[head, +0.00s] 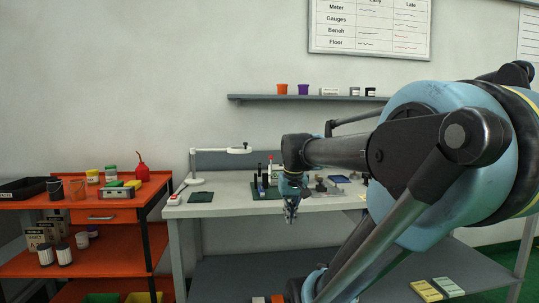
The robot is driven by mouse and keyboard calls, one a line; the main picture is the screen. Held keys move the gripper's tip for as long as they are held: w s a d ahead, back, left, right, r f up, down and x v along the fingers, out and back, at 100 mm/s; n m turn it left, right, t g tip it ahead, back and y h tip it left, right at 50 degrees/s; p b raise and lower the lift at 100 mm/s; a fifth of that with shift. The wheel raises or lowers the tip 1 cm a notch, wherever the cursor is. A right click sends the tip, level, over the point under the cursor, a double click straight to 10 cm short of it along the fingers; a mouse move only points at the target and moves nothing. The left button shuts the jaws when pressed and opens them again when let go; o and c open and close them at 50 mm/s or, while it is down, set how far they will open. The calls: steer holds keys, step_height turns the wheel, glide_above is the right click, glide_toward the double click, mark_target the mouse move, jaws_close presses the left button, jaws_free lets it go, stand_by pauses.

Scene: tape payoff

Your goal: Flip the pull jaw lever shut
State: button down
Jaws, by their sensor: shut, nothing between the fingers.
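My gripper (291,218) hangs fingers down at the front edge of the grey workbench (230,207), with its fingers together and nothing held. Behind it on the bench is a small device with dark upright posts and a red-topped part (270,159). My arm and gripper cover part of this area. I cannot make out the pull jaw or its lever at this size, nor whether the lever is open or shut. The gripper looks apart from the things on the bench.
A white lamp (198,165) and a dark green mat (201,197) are on the bench's left. A blue tray (340,179) lies to the right. An orange cart (110,216) with pots and tools stands at left. A shelf (300,98) hangs above.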

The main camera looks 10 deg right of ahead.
steer(key=w+r, duration=0.8)
steer(key=w, duration=0.6)
steer(key=w+r+t, duration=0.1)
steer(key=w+r, duration=0.7)
steer(key=w, duration=0.7)
steer(key=w+r, duration=0.8)
steer(key=w, duration=0.6)
steer(key=shift+w+a+t, duration=0.15)
steer(key=shift+a+t, duration=0.25)
steer(key=shift+a, duration=0.05)
steer(key=x, duration=0.3)
steer(key=s+x, duration=0.1)
steer(key=x, duration=0.5)
steer(key=shift+s+f, duration=0.3)
steer(key=shift+f, duration=0.1)
steer(key=shift+s+f, duration=0.1)
steer(key=shift+s, duration=0.9)
